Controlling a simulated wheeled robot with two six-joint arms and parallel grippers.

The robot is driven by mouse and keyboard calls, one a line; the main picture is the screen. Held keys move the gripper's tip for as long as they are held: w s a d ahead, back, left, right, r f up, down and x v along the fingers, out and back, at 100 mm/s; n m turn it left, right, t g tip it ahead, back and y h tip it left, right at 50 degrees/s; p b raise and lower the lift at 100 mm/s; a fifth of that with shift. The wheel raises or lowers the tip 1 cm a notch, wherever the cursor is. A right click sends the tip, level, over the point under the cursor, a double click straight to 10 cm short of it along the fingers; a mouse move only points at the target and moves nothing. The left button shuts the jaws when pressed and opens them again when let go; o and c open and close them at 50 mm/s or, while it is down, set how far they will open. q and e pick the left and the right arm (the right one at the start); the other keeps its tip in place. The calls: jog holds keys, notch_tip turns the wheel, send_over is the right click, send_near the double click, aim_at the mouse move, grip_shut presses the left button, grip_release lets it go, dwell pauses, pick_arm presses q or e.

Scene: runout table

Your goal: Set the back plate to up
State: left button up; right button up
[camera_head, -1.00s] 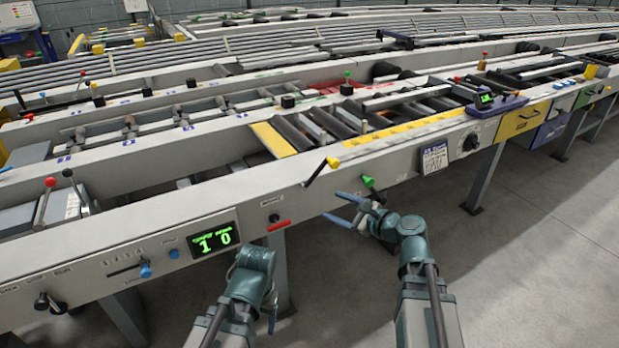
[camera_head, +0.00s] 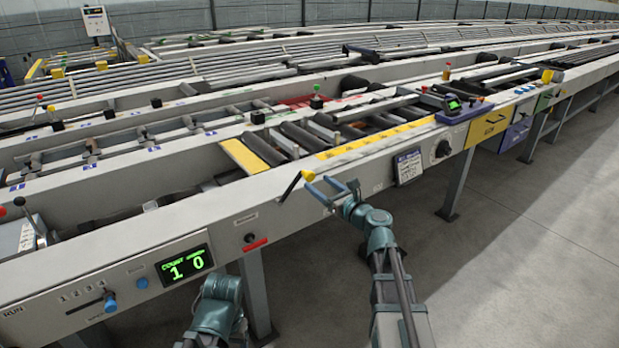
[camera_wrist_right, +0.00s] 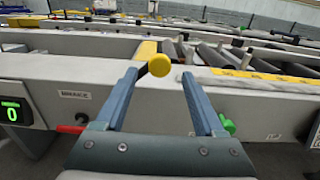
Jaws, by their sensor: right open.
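A lever with a black shaft and a yellow knob (camera_head: 308,175) sticks out of the table's front rail, its knob end pointing up and to the right. My right gripper (camera_head: 332,185) is open at this lever. In the right wrist view, the yellow knob (camera_wrist_right: 159,65) shows between the two blue fingers (camera_wrist_right: 161,75); I cannot tell whether they touch it. I see no readable label for the back plate. My left arm shows at the bottom of the head view, with a teal joint (camera_head: 219,290); its fingers cannot be made out.
A red handle (camera_head: 255,244) under a black knob (camera_head: 250,237) and a green display (camera_head: 184,265) lie left along the rail. A green knob (camera_wrist_right: 228,125) is right of my right fingers. A hanging card (camera_head: 408,166) and a dial (camera_head: 442,148) are farther right. Floor is clear at right.

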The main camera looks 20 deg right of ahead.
aim_at(311, 178)
jog(key=shift+x, duration=2.75)
grip_shut()
